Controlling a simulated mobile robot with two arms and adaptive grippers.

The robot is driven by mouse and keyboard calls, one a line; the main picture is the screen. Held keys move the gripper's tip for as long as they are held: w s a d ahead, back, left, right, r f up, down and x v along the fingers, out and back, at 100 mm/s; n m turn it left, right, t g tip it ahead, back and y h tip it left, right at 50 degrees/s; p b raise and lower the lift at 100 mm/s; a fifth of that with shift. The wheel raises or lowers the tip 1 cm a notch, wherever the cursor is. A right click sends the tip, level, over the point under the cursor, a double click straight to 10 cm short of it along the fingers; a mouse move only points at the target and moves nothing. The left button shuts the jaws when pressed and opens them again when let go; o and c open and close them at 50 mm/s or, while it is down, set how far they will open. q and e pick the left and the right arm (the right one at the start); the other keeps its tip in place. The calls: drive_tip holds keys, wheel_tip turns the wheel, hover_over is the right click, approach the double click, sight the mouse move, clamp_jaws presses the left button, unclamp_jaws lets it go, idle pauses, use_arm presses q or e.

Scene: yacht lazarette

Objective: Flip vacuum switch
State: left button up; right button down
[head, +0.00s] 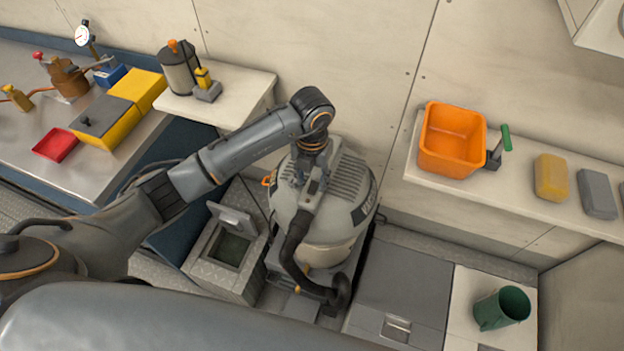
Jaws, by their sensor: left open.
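The vacuum (352,212) is a grey, rounded canister with a ribbed top, dark lettering on its side and a black hose (290,255) curving down its front. It stands upright on the floor in the middle of the head view. My left arm reaches in from the left, and my left gripper (310,182) points down over the vacuum's top, open. I cannot tell whether its fingers touch the vacuum. I cannot make out the switch; the gripper covers part of the top. My right gripper is not in view.
A grey bin with a raised lid (228,248) stands left of the vacuum. A shelf at right holds an orange tub (452,138), a green-handled brush (497,150) and sponges (551,178). A green cup (502,308) is lower right. A workbench with tools (103,122) is at left.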

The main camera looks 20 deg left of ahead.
sight(313, 188)
use_arm(q)
drive_tip(key=shift+f, duration=1.25)
clamp_jaws()
drive_tip(key=shift+w+g+b, duration=0.25)
drive_tip(key=shift+g+b, duration=0.1)
drive_tip(key=shift+g, duration=0.15)
drive_tip(key=g+b, duration=0.2)
drive_tip(key=w+g+b, duration=0.1)
drive_tip(key=b, duration=0.1)
drive_tip(key=shift+f, duration=0.25)
drive_tip(key=shift+r+g+b, duration=0.1)
drive_tip(key=shift+g+b, duration=0.3)
drive_tip(key=shift+b, duration=0.1)
drive_tip(key=shift+r, duration=0.15)
